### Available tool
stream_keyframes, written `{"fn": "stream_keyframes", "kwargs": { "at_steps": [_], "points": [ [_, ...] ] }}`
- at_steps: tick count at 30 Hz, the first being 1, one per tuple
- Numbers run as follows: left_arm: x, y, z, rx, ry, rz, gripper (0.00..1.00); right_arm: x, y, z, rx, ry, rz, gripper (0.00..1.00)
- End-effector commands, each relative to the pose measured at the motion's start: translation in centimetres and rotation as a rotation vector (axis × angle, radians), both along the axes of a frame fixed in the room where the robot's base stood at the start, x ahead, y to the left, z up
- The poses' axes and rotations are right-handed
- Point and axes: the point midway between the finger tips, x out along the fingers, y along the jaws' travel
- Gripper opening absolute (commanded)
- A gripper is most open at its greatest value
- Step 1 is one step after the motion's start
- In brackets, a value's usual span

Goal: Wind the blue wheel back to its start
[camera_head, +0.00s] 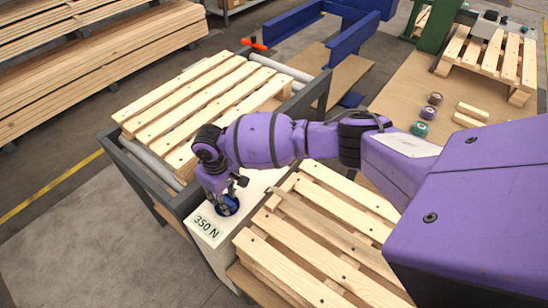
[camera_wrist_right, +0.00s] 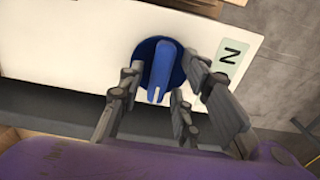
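The blue wheel (camera_head: 229,208) sits on top of a white box (camera_head: 200,226) marked "350 N", beside the pallet frame. In the right wrist view the wheel (camera_wrist_right: 163,62) is a dark blue disc with a raised, lighter blue bar and a white mark at the bar's near end. My right gripper (camera_head: 221,194) points down over the wheel. In the wrist view its open fingers (camera_wrist_right: 164,78) stand on either side of the bar, with gaps to it on both sides. Part of the disc is hidden behind the fingers. My left gripper is not in view.
A wooden pallet (camera_head: 187,98) lies on the dark roller frame (camera_head: 160,192) behind the wheel. Another pallet (camera_head: 318,240) lies close on its right. Stacked planks (camera_head: 85,50) fill the upper left. Several small wheels (camera_head: 428,112) rest on the board at the right. Grey floor at lower left is clear.

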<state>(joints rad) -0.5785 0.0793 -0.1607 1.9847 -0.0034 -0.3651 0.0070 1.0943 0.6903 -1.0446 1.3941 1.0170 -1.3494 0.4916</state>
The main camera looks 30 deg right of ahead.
Motion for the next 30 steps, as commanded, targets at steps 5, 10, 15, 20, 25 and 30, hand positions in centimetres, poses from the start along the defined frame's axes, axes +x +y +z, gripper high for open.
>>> {"fn": "stream_keyframes", "kwargs": {
  "at_steps": [5,10,15,20,25,30],
  "points": [
    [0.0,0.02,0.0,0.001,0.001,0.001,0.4,0.18,0.09,0.19,0.0,-0.003,0.001,0.04],
    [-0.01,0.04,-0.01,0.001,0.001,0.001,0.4,0.19,0.1,0.21,0.001,-0.004,0.002,0.0],
    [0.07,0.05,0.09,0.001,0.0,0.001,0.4,0.2,0.1,0.24,0.001,-0.004,0.019,0.0],
    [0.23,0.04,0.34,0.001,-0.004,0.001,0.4,0.2,0.1,0.29,0.001,-0.004,0.078,0.0],
    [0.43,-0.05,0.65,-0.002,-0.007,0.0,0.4,0.21,0.15,0.38,0.001,-0.005,0.193,0.0],
    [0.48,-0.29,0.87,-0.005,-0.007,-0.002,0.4,0.22,0.1,0.37,0.001,-0.004,0.345,0.0]
  ]
}}
